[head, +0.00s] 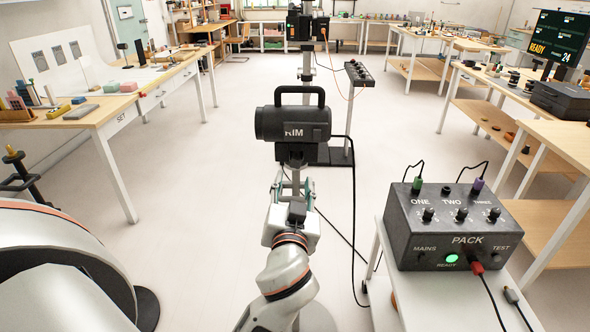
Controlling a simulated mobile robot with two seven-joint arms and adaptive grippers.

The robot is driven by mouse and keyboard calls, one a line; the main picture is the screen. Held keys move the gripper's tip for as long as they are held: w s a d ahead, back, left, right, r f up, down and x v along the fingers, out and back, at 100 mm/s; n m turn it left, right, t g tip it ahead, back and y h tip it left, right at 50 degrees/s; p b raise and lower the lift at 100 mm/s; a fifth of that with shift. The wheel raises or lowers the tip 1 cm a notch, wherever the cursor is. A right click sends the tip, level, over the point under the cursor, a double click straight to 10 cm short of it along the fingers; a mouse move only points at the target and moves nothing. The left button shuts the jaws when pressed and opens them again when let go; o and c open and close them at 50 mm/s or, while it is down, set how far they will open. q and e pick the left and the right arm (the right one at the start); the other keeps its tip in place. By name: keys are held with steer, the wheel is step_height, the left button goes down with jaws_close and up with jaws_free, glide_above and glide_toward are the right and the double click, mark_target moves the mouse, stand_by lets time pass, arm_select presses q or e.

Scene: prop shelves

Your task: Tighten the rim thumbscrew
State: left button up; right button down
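The rim lamp (290,123) is a black cylinder with a handle on top and the letters RIM on its side. It sits on a stand in the middle of the head view. My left gripper (295,182) is just below the lamp, at the stand, its arm rising from the bottom of the picture. The gripper overlaps the stand and its fingers are small and partly hidden, so I cannot tell whether they are open or shut. No thumbscrew can be made out; that part is behind or among the gripper. My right gripper is not in view.
A black PACK box (452,230) with knobs, a green READY light and cables stands on a white table at right. Cables run over the floor beside the lamp stand. A second stand (306,60) is farther back. Workbenches line both sides; the floor between is mostly clear.

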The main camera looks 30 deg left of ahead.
mark_target(295, 165)
arm_select(q)
steer(key=x, duration=0.6)
steer(key=shift+w+a+p, duration=0.1)
steer(key=shift+w+p, duration=0.1)
steer(key=shift+p, duration=0.2)
jaws_close()
